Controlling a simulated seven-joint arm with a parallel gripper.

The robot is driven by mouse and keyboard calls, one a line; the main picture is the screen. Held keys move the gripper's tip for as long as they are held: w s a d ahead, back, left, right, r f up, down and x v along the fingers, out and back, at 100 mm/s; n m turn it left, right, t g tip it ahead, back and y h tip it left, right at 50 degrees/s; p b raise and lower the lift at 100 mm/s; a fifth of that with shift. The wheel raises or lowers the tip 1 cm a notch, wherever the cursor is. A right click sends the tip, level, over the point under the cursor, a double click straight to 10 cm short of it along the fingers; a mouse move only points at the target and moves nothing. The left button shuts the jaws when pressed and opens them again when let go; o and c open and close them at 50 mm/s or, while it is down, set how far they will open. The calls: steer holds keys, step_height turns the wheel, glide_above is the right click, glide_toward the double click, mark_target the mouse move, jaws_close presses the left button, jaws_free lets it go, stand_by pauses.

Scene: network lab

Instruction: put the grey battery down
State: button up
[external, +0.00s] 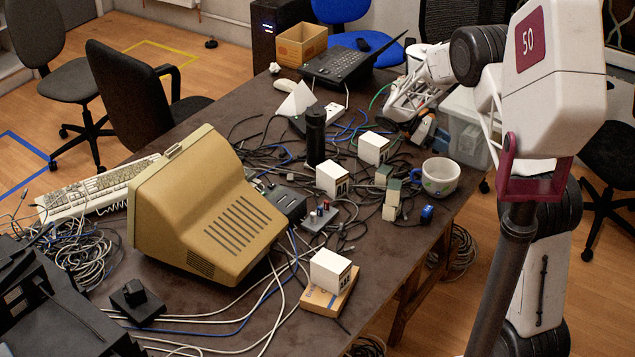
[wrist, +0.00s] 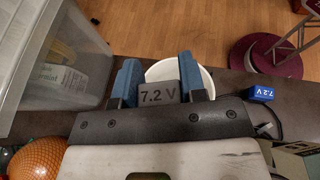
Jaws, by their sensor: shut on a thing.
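The grey battery (wrist: 158,94), marked 7.2 V, sits between the two blue fingers of my gripper (wrist: 158,78) in the wrist view. The fingers are shut on its sides. In the external view my gripper (external: 426,130) is low over the far right part of the table, behind the white mug; the grey battery is hard to make out there. I cannot tell whether it touches the table. A blue battery (wrist: 263,93), also marked 7.2 V, lies apart from the gripper; it also shows in the external view (external: 427,213).
The white mug (external: 440,176) stands close by, partly hidden behind the fingers in the wrist view (wrist: 203,80). A clear plastic tub (wrist: 88,22) is to the left there. An orange ball (wrist: 38,160) is at lower left. Cables and small white boxes (external: 373,148) crowd the table (external: 385,270).

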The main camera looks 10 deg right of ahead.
steer(key=w+a+r+n+t, duration=0.1)
steer(key=w+r+n+t, duration=0.35)
steer(key=w+t, duration=0.2)
steer(key=w+a+r+n+t, duration=0.1)
steer(key=w+r+n+t, duration=0.2)
steer(key=w+n+t, duration=0.4)
step_height(320, 180, down, 12)
steer(key=m+g, duration=0.1)
steer(key=shift+w+g+h, duration=0.3)
steer(key=shift+w+g, duration=0.05)
steer(key=shift+w, duration=0.1)
steer(key=shift+d, duration=0.1)
steer(key=shift+f, duration=3.1)
steer(key=shift+f, duration=1.9)
